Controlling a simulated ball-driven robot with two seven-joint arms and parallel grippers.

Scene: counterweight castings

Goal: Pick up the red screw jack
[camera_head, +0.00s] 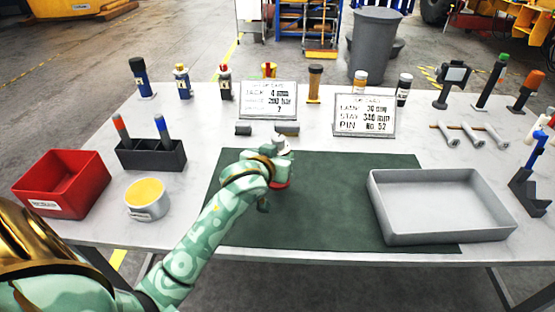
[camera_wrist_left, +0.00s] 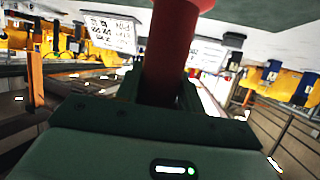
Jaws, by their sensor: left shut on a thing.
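The red screw jack shows in the left wrist view (camera_wrist_left: 172,55) as a dark red post with a wider, brighter red flange at the top of the picture. It stands between the two fingers of my left gripper (camera_wrist_left: 160,95), which is shut on it. In the head view my left gripper (camera_head: 274,152) is over the dark green mat (camera_head: 335,195) and hides most of the jack. Only a bit of its red base (camera_head: 281,185) shows below the hand. I cannot tell whether the base touches the mat. My right gripper is out of view.
A grey tray (camera_head: 430,237) lies at the mat's right. A red bin (camera_head: 85,205), a yellow-topped tin (camera_head: 147,213) and a black holder (camera_head: 152,157) stand left. Two sign cards (camera_head: 268,113) (camera_head: 364,130), bottles and lamps line the back. The mat's front is clear.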

